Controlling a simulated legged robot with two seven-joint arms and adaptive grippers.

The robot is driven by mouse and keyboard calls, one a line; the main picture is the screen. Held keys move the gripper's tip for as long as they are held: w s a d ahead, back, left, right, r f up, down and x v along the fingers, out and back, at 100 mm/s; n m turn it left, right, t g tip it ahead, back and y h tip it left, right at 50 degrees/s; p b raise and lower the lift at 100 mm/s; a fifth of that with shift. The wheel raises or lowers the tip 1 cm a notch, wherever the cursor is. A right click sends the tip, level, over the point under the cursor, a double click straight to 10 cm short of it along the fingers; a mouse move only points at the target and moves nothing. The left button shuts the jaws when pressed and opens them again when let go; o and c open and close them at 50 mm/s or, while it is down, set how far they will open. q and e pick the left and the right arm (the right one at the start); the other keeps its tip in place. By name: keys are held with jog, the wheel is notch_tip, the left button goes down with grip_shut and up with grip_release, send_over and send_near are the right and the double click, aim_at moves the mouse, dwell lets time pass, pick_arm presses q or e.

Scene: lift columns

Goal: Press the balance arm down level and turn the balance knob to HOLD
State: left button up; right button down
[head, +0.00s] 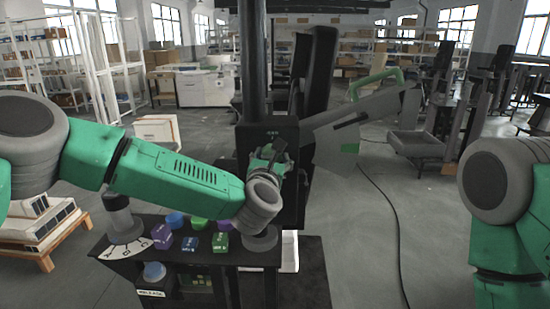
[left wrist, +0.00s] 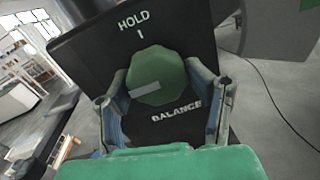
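The balance knob (left wrist: 157,72) is green and many-sided, on a dark box (head: 262,138) on the column. Its pale pointer strip (left wrist: 145,89) points to the lower left. The word HOLD (left wrist: 135,22) and a tick are above it, BALANCE (left wrist: 177,111) below. My left gripper (left wrist: 157,80) has a finger on each side of the knob, apparently open; contact is not clear. In the head view this gripper (head: 268,158) is at the box front. The grey balance arm (head: 368,108), with a green handle (head: 376,83), slants up to the right. My right gripper is out of view.
A dark stand (head: 192,257) with coloured blocks is below my left arm. A grey plate (head: 335,150) with a green mark is beside the balance arm. A cable (head: 398,230) crosses the floor. A grey tray cart (head: 417,145) stands farther right.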

pick_arm(q)
jog(key=shift+a+f, duration=0.2)
jog(key=shift+a, duration=0.5)
jog(key=shift+c, duration=0.9)
jog(key=shift+s+d+r, duration=0.1)
jog(key=shift+d+r, duration=0.05)
jog(key=shift+d, duration=0.5)
jog(key=shift+d+m, duration=0.1)
jog(key=shift+m, duration=0.2)
jog(key=shift+a+m+b, duration=0.45)
jog(key=shift+m+b, duration=0.15)
jog(key=shift+m, duration=0.2)
jog(key=m, duration=0.2)
jog(key=shift+d+m+b, duration=0.25)
jog(key=shift+m+b, duration=0.05)
jog(key=shift+b, duration=0.05)
jog(key=shift+a+m, duration=0.15)
jog(key=shift+m, duration=0.45)
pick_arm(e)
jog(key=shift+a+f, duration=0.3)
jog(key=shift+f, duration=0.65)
pick_arm(q)
jog(key=shift+g, duration=0.3)
